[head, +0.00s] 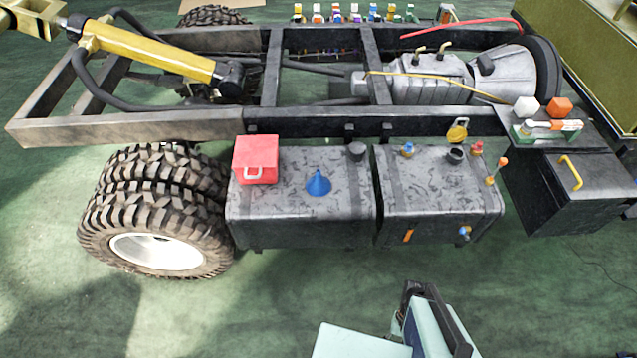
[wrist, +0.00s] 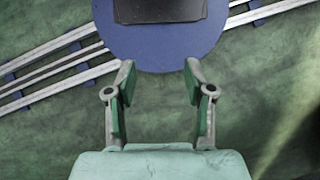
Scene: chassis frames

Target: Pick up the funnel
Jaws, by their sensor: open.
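The funnel (head: 318,184) is small and blue. It sits on top of the left grey tank (head: 300,228), between a red box and a dark filler cap, with its narrow end up. My gripper (wrist: 158,95) is open and empty in the wrist view, with its two green-padded fingers apart. In the head view only part of my arm shows at the bottom, well in front of and below the tanks, apart from the funnel. The funnel does not show in the wrist view.
The red box (head: 256,160) stands left of the funnel and the filler cap (head: 356,151) right of it. The dark chassis rail (head: 330,125) runs behind. The right tank (head: 438,215) carries several small fittings. A big tyre (head: 160,215) stands at left. Green floor in front is clear.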

